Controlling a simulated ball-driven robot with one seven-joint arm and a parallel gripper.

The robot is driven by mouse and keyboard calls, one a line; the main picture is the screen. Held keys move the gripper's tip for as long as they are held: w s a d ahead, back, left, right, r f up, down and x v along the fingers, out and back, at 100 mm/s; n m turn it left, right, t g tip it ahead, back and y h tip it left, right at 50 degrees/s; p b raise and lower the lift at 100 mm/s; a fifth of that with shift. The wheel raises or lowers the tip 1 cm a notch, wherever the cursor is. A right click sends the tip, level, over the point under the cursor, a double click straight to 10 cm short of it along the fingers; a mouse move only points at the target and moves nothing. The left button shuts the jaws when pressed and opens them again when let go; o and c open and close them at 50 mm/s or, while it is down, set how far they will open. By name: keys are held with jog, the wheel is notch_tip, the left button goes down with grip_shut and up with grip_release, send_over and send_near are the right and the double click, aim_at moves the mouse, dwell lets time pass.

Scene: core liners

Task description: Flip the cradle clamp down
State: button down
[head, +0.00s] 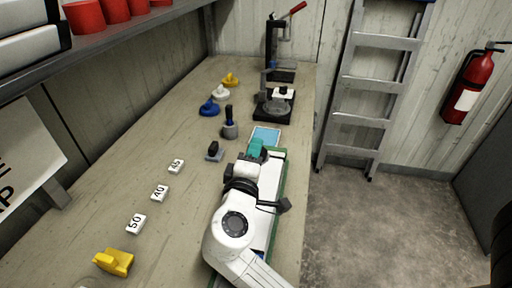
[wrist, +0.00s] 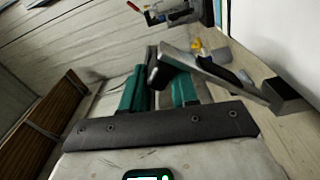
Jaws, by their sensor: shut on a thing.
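The clamp's flat grey bar (wrist: 215,72) runs from by the fingertips, slanting down to the right in the picture, toward a dark block (wrist: 287,97). The grip point is partly hidden by the fingers. My arm covers much of the fixture in the head view.
A pale blue tray (head: 266,136) lies just beyond my gripper. Number blocks (head: 160,193) and a yellow object (head: 114,261) lie left. A shelf (head: 110,35) overhangs the left side.

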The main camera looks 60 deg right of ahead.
jog(key=shift+s+d+f+g, duration=0.15)
jog(key=shift+s+d+g, duration=0.2)
jog(key=shift+s, duration=0.3)
jog(key=shift+r, duration=0.2)
jog(key=c, duration=1)
grip_release()
jog(key=shift+r, duration=0.1)
jog(key=shift+c, duration=0.2)
jog(key=shift+a, duration=0.1)
jog(key=shift+a+f, duration=0.2)
jog(key=shift+a, duration=0.05)
jog(key=b+v, duration=0.1)
jog(key=v, duration=0.9)
jog(key=shift+b, duration=0.35)
jog(key=shift+s+f, duration=0.1)
jog(key=shift+s, duration=0.1)
